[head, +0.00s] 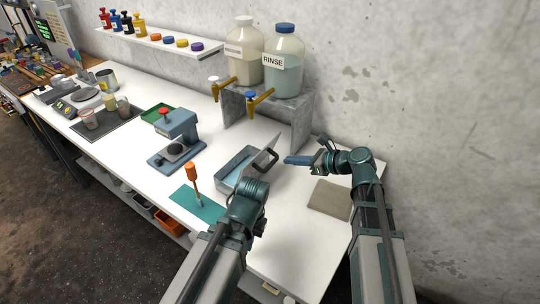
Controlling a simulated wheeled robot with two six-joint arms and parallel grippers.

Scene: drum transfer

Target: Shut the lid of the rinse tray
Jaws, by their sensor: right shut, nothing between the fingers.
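The rinse tray (236,163) is a blue-grey open box on the white bench, in front of the grey stand. Its lid (262,150) is raised at the tray's right side, tilted up, with a dark handle (268,158) on its right face. My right gripper (288,160) is shut and empty, pointing left, just right of the lid and handle in the picture. I cannot tell whether it touches them. My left gripper (250,188) is in front of the tray and hides its near right part. Its fingers are hidden, so its opening is not clear.
A jar labelled RINSE (284,62) and another jar (243,50) stand on the grey stand (305,110), with taps at its front. A blue press (178,138) is left of the tray. An orange-handled tool (192,175) stands on a teal mat (210,211). A grey-brown pad (331,200) lies right.

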